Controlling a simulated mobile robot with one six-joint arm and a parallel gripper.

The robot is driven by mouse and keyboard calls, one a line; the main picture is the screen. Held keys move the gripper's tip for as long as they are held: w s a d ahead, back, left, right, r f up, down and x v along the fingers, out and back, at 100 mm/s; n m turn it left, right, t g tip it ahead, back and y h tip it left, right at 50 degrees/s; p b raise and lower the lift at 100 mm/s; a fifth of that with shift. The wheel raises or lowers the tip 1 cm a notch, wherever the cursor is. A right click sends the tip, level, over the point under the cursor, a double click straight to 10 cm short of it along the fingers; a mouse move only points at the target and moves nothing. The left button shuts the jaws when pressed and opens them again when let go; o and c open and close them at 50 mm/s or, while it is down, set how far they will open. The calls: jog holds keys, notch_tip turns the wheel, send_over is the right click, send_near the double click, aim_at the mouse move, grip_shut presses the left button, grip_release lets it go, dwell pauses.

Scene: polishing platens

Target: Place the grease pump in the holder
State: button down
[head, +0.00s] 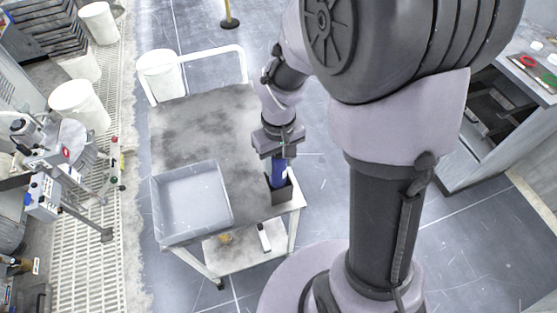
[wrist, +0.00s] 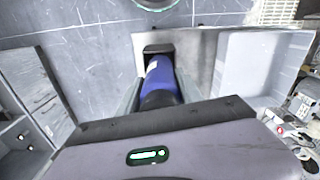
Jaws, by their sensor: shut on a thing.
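The blue grease pump (head: 278,171) is upright in the head view, at the right edge of the cart. My gripper (head: 279,155) is above it and shut on its upper part. The dark, open-topped holder (head: 282,195) is at the cart's front right corner. The pump's lower end is at the holder's mouth and seems to be inside its walls; how deep it sits I cannot tell. In the wrist view the blue pump (wrist: 160,80) runs from my gripper (wrist: 158,98) to the dark holder (wrist: 158,48).
The cart's grey top (head: 205,125) carries a grey tray (head: 190,200) left of the holder. A white bottle-like thing (head: 264,238) is on the lower shelf. White bins (head: 160,76) and a polishing machine (head: 65,150) stand to the left. A workbench (head: 500,120) is at the right.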

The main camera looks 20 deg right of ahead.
jog(key=shift+f, duration=0.2)
jog(key=c, duration=0.8)
grip_release()
jog(key=shift+o, duration=0.2)
jog(key=shift+r, duration=0.1)
notch_tip(320, 180, up, 13)
jog(key=p, duration=0.5)
jog(key=s+a+r+m+t+y, duration=0.1)
jog(key=s+a+r+m+t, duration=0.1)
jog(key=s+r, duration=0.3)
jog(key=s+a+r+m+t+y, duration=0.1)
jog(key=s+a+r+m+t, duration=0.1)
jog(key=s+r, duration=0.4)
jog(key=shift+s+r+m+t, duration=0.3)
jog(key=shift+s+m+t, duration=0.55)
jog(key=shift+m, duration=0.25)
